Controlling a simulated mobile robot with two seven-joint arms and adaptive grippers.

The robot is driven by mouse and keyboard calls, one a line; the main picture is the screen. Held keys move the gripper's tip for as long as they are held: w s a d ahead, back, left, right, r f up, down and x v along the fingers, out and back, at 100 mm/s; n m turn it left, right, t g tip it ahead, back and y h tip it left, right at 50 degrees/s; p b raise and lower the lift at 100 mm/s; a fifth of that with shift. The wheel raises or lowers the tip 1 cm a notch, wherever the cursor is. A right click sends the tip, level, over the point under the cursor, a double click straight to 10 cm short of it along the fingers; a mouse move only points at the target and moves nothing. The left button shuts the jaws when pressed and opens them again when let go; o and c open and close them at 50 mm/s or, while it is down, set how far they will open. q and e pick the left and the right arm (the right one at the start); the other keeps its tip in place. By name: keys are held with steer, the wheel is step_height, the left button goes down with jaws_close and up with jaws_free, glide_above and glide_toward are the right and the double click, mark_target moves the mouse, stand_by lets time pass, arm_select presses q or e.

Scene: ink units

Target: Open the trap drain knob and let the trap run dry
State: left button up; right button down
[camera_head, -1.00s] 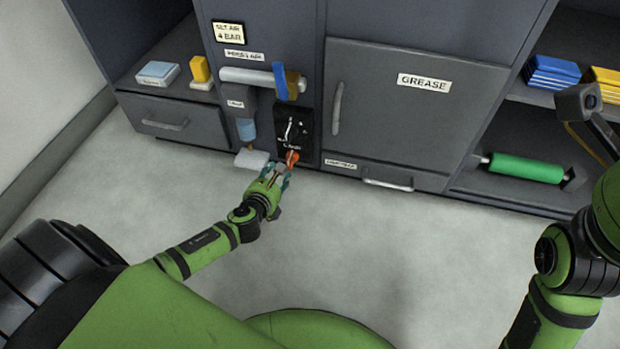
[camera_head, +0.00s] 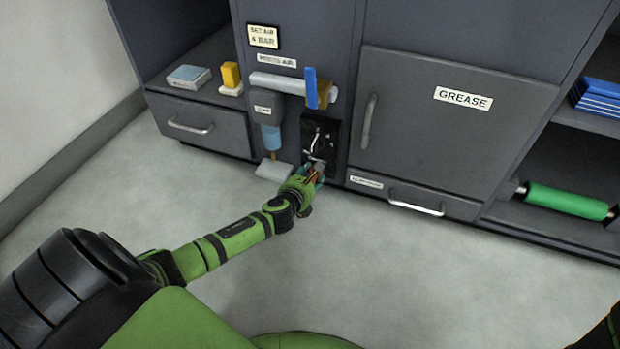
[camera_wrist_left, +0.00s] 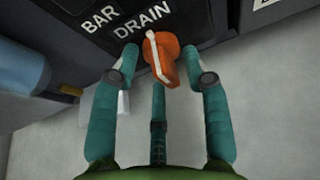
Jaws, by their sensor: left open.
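The orange drain knob (camera_wrist_left: 163,57) sits at the DRAIN label (camera_wrist_left: 142,19) in the left wrist view. A pale line crosses its face, slanting from upper left to lower right. My left gripper (camera_wrist_left: 165,72) is open, with its teal fingers on either side of the knob; I cannot tell whether they touch it. In the head view my left gripper (camera_head: 317,174) is at the bottom of the black gauge panel (camera_head: 320,134) and mostly hides the knob. The trap with its blue bowl (camera_head: 271,137) hangs to the left of the panel. My right gripper is out of view.
A blue lever (camera_head: 311,88) stands upright on the pale pipe (camera_head: 277,82) above. A small white block or tray (camera_head: 273,170) lies below the bowl. The GREASE cabinet door (camera_head: 445,130) is shut on the right. The floor in front is clear.

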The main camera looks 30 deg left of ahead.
arm_select(q)
jaws_close()
